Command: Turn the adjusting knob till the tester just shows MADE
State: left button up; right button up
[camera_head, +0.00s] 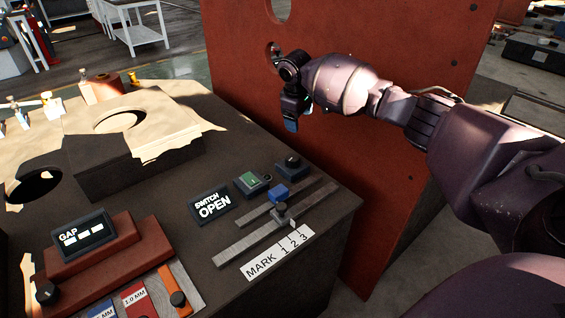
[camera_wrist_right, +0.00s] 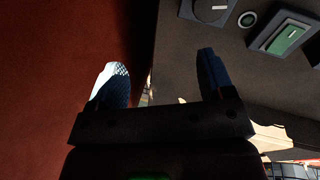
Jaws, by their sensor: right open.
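The tester display (camera_head: 211,205) on the bench top reads SWITCH OPEN. A dark round knob (camera_head: 292,161) sits near the bench's right edge, beside a small box with a green face (camera_head: 251,183). The knob (camera_wrist_right: 209,8) is at the top of the right wrist view, partly cut off, with the green face (camera_wrist_right: 284,39) to its right. Another black knob (camera_head: 46,293) is by the GAP display; which is the adjusting knob is not labelled. My right gripper (camera_head: 291,122) is raised beyond the knob, apart from it, open and empty; it also shows in the wrist view (camera_wrist_right: 160,85). My left gripper is out of view.
A red upright panel (camera_head: 370,130) stands close beside the bench and my right gripper. A slide with a blue block (camera_head: 278,196) and a MARK 1 2 3 label (camera_head: 277,253) lies near the knob. The GAP display (camera_head: 82,235) is at lower left.

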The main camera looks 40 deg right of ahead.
jog(key=w+d+r+n+t+h, duration=0.3)
jog(key=w+d+r+t+h, duration=0.2)
jog(key=w+r+t, duration=0.4)
jog(key=w+a+r+n+t+y, duration=0.5)
jog(key=a+r+n+t+y, duration=0.4)
jog(key=n, duration=0.4)
jog(key=s+a+f+n+g+y, duration=0.2)
jog(key=a+f+n+g+y, duration=0.2)
jog(key=a+n+y, duration=0.3)
jog(key=n+g+h, duration=0.8)
jog(key=g+h, duration=0.1)
jog(key=g, duration=0.6)
send_near(293, 157)
notch_tip(293, 157, down, 9)
jog(key=shift+w+b, duration=0.1)
jog(key=shift+b, duration=1.1)
jog(key=shift+f, duration=0.55)
